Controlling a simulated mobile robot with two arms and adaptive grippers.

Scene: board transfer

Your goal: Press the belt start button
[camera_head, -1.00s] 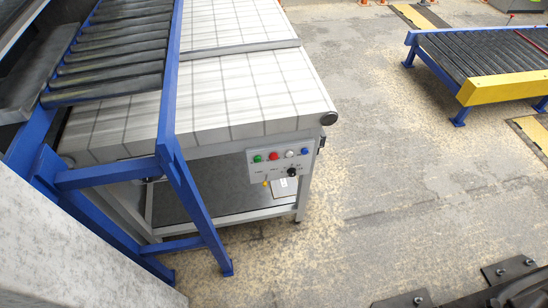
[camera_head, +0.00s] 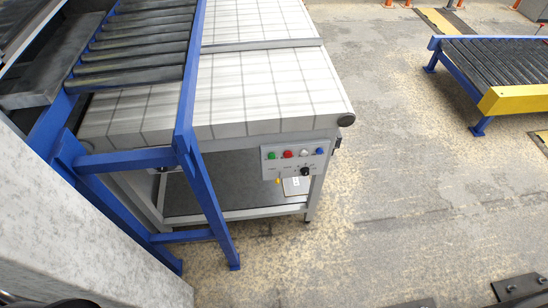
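The control panel (camera_head: 294,163) is a pale plate on the near end of the white belt conveyor (camera_head: 265,95). It carries a green button (camera_head: 271,156) at the left, a red button (camera_head: 288,154), a white button (camera_head: 304,152) and a blue button (camera_head: 320,151) in a row. A black knob (camera_head: 305,171) and a small yellow part (camera_head: 278,181) sit lower. The labels are too small to read. Neither gripper can be made out in the head view.
A blue-framed roller conveyor (camera_head: 190,80) stands left, partly over the belt. A grey concrete-like block (camera_head: 80,220) fills the lower left. Another roller conveyor with a yellow end (camera_head: 514,98) stands at the right. The floor (camera_head: 400,200) between is open.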

